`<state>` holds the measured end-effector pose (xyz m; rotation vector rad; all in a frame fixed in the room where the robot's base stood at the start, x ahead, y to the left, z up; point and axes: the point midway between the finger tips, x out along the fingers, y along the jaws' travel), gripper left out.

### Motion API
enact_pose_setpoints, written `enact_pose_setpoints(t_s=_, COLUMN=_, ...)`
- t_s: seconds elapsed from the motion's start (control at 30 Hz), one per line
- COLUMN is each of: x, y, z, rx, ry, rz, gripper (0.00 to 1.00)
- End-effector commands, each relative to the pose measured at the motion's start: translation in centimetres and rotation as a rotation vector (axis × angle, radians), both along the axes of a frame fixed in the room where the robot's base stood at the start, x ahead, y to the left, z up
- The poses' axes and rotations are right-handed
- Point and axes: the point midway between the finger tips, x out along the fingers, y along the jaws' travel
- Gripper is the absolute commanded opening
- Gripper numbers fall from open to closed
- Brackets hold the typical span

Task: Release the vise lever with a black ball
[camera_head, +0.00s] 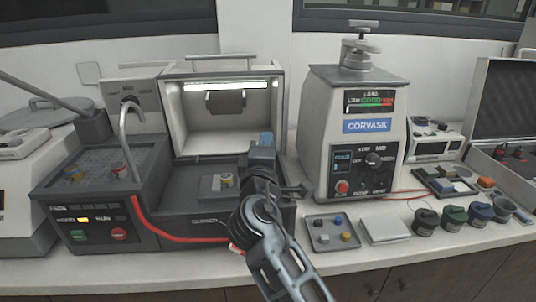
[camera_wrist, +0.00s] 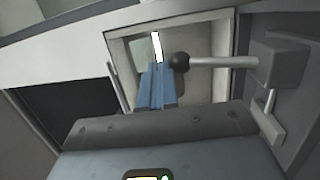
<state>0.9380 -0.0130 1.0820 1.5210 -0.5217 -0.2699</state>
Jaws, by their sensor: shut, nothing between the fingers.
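The vise lever (camera_wrist: 222,63) shows in the wrist view as a pale rod, about level in the picture. Its black ball (camera_wrist: 180,62) is at the left end, and its right end meets a grey block (camera_wrist: 277,62). My gripper (camera_wrist: 157,70) has its blue fingers shut and empty. The fingertips are just left of the ball; I cannot tell whether they touch it. In the head view my gripper (camera_head: 266,138) is over the right part of the open cutting machine (camera_head: 170,215).
The machine's lit chamber (camera_head: 225,118) stands open behind my gripper. The mounting press (camera_head: 355,130) stands close on the right. A small parts tray (camera_head: 332,233) sits before it.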

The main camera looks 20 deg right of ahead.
Motion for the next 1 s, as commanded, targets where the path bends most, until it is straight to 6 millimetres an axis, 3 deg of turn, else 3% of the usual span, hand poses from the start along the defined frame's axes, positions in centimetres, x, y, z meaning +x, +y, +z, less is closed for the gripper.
enact_pose_setpoints(t_s=0.4, x=2.3, y=-0.8, z=-0.1, rx=0.0, ry=-0.001, rz=0.0, gripper=0.0)
enact_pose_setpoints(t_s=1.0, x=2.8, y=-0.9, z=-0.1, rx=0.0, ry=0.0, rz=0.0, gripper=0.0)
